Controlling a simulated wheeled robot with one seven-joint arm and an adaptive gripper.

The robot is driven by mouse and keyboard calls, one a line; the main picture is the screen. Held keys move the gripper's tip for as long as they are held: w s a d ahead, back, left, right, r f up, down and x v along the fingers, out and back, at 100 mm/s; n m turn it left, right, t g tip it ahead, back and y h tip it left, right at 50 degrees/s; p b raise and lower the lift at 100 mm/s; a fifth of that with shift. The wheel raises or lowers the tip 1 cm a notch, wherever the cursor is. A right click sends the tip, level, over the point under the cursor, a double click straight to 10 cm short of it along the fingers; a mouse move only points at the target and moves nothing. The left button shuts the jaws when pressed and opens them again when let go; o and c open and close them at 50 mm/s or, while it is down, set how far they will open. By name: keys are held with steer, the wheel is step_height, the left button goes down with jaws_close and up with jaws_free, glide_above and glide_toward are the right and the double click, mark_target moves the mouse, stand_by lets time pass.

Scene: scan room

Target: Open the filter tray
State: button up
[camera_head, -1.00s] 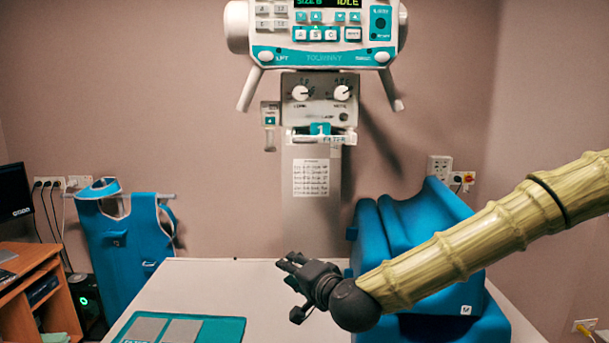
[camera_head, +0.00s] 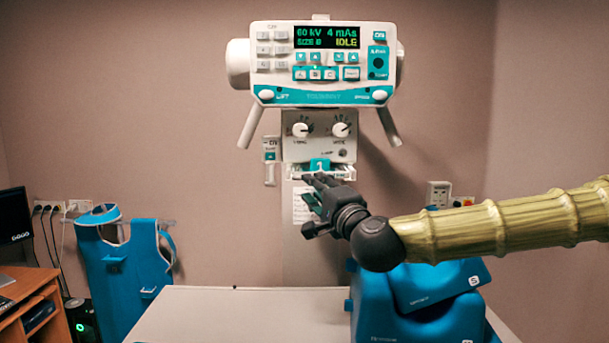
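The filter tray (camera_head: 294,171) is a pale, shallow piece with a teal tab marked 1. It sits in the bottom of the white collimator box (camera_head: 300,150), below two knobs. It appears slid in, but I cannot tell exactly how far. My gripper (camera_head: 309,205) is just below the tray, with its black fingers pointing left. The fingers are spread apart, with nothing seen held between them. The upper finger overlaps the tray's lower edge in the picture; I cannot tell whether they touch.
The control panel (camera_head: 325,75) with two angled handles is above the collimator. A pale table (camera_head: 230,310) lies below. Blue cushions (camera_head: 410,310) are at its right, under my arm. A blue apron (camera_head: 125,265) hangs at left, near a wooden desk (camera_head: 35,310).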

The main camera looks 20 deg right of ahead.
steer(key=shift+w+a+r+p, duration=0.15)
steer(key=shift+w+p, duration=0.3)
steer(key=shift+w, duration=0.65)
steer(key=shift+w+a+r+p, duration=0.15)
steer(key=shift+w+p, duration=0.25)
steer(key=shift+w, duration=0.65)
steer(key=shift+w+a+r+p, duration=0.15)
steer(key=shift+w+p, duration=0.3)
steer(key=shift+w, duration=0.65)
steer(key=shift+r, duration=0.1)
jaws_close()
